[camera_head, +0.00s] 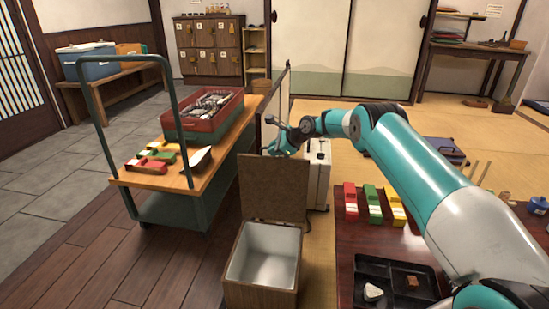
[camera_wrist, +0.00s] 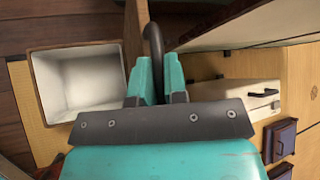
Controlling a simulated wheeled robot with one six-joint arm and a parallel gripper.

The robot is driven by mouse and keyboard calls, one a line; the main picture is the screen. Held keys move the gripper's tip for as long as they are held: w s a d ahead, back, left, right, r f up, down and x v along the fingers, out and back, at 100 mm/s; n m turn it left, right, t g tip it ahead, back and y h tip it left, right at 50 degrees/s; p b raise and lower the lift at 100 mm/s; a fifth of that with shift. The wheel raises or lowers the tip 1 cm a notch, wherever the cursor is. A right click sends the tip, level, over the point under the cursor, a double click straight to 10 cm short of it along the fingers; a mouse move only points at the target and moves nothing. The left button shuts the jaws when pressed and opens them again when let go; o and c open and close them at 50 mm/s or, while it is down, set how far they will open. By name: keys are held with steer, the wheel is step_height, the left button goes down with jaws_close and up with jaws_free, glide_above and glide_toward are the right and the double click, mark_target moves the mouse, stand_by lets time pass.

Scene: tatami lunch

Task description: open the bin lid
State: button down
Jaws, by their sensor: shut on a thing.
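The bin (camera_head: 260,292) is a wooden box with a pale, empty inside, standing on the floor at bottom centre. Its brown lid (camera_head: 272,190) stands up about vertical at the bin's far edge, so the bin is open. My gripper (camera_head: 281,150) is at the lid's top edge, partly behind it. In the wrist view my gripper (camera_wrist: 157,72) is shut on a dark curved handle (camera_wrist: 153,38), apparently the lid's. The open bin (camera_wrist: 78,85) shows to the left there. The handle is hidden in the head view.
A white case (camera_head: 318,175) stands just behind the lid, close to my gripper. A cart (camera_head: 205,172) with a red crate (camera_head: 205,122) is to the left. A low table (camera_head: 350,236) with a black tray (camera_head: 372,265) is to the right. Wooden floor is clear at front left.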

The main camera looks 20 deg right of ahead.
steer(key=shift+w+d+f+b, duration=0.3)
steer(key=shift+w+d+f, duration=0.05)
steer(key=shift+w, duration=0.15)
steer(key=c, duration=1.2)
jaws_free()
steer(key=shift+o, duration=0.2)
steer(key=shift+f, duration=0.1)
steer(key=shift+s, duration=0.1)
steer(key=shift+s+d+r+p, duration=0.2)
steer(key=shift+s+r+p, duration=0.1)
steer(key=shift+r+p, duration=0.2)
steer(key=p+v, duration=0.4)
steer(key=v, duration=1.2)
steer(key=shift+d+r+p, duration=0.2)
steer(key=shift+r+p, duration=0.15)
steer(key=shift+r, duration=0.05)
steer(key=shift+w, duration=0.1)
